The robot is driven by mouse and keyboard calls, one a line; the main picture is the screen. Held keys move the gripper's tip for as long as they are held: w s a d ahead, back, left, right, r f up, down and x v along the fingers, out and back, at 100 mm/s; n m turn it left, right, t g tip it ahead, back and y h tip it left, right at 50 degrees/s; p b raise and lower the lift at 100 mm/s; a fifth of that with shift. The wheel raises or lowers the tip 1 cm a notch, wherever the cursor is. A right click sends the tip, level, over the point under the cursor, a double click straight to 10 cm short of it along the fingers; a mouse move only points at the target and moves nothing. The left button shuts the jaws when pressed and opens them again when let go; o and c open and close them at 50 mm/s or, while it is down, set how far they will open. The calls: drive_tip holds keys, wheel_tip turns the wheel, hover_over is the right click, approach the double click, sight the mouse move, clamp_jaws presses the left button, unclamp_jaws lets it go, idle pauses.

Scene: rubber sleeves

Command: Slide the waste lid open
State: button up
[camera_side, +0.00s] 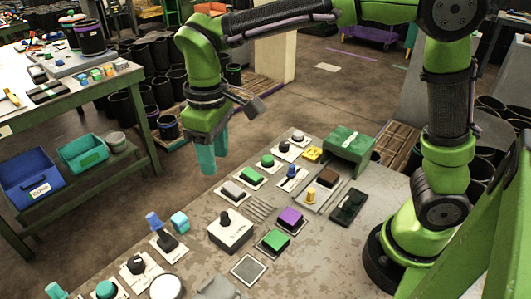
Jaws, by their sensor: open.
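My gripper (212,160), with two teal fingers pointing down, hangs above the far left edge of the grey work table. It is open with nothing between the fingers. A green box (350,145) with a small pale label stands at the table's far right. It may be the waste container, but I cannot read the label.
A teal cube (180,222) sits near the left edge. Blue (32,183) and teal bins (82,152) stand beyond.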

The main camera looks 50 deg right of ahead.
sight(224, 214)
wheel_tip(224, 214, down, 17)
drive_tip(key=shift+s+d+r, duration=0.1)
drive_tip(key=shift+s, duration=0.05)
idle(0.4)
drive_tip(key=shift+c, duration=0.3)
clamp_jaws()
